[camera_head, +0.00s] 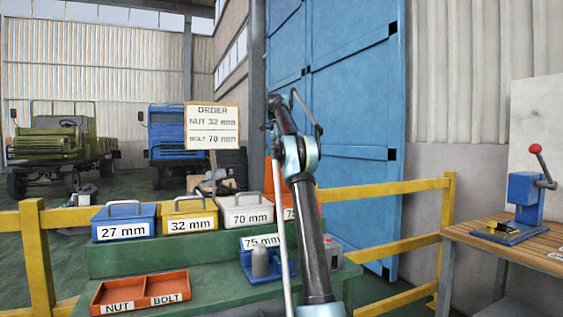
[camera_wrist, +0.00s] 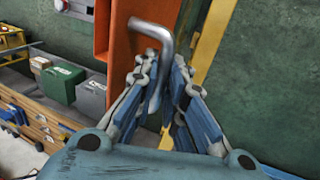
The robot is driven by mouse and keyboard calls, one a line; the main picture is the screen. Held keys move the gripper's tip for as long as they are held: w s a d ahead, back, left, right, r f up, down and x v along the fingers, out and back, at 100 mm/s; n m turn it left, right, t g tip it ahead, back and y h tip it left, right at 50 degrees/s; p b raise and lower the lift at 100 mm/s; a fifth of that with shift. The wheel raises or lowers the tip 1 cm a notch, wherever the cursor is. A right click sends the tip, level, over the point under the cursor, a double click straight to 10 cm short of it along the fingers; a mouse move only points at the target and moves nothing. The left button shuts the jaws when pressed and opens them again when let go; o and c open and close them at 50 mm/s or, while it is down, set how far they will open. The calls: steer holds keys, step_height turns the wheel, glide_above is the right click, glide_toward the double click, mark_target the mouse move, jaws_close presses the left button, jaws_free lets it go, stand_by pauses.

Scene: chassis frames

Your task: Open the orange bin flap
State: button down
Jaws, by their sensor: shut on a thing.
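The orange bin (camera_head: 312,196) stands at the right end of the row of bins in the head view, mostly behind my arm. Its orange surface reaches higher than the neighbouring lids, and its label is partly covered. In the wrist view an orange panel (camera_wrist: 136,52) carries a bent grey metal handle (camera_wrist: 152,29). My gripper (camera_wrist: 160,68) is shut on this handle, with its fingers on both sides of the bar. My arm hides the gripper in the head view, so the flap's exact angle cannot be told.
Blue (camera_head: 124,214), yellow (camera_head: 187,207) and white (camera_head: 246,203) lidded bins stand to the left on a green stepped stand (camera_head: 200,262). An orange nut and bolt tray (camera_head: 100,296) lies in front. A yellow railing (camera_head: 375,192) runs behind; a wooden bench (camera_head: 500,252) stands right.

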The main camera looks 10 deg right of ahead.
steer(key=shift+w+a+g, duration=0.2)
steer(key=shift+w+g, duration=0.1)
steer(key=shift+w, duration=0.15)
stand_by(0.4)
steer(key=c, duration=1.7)
jaws_free()
steer(key=shift+o, duration=0.2)
steer(key=shift+s+d, duration=0.1)
steer(key=shift+s, duration=0.15)
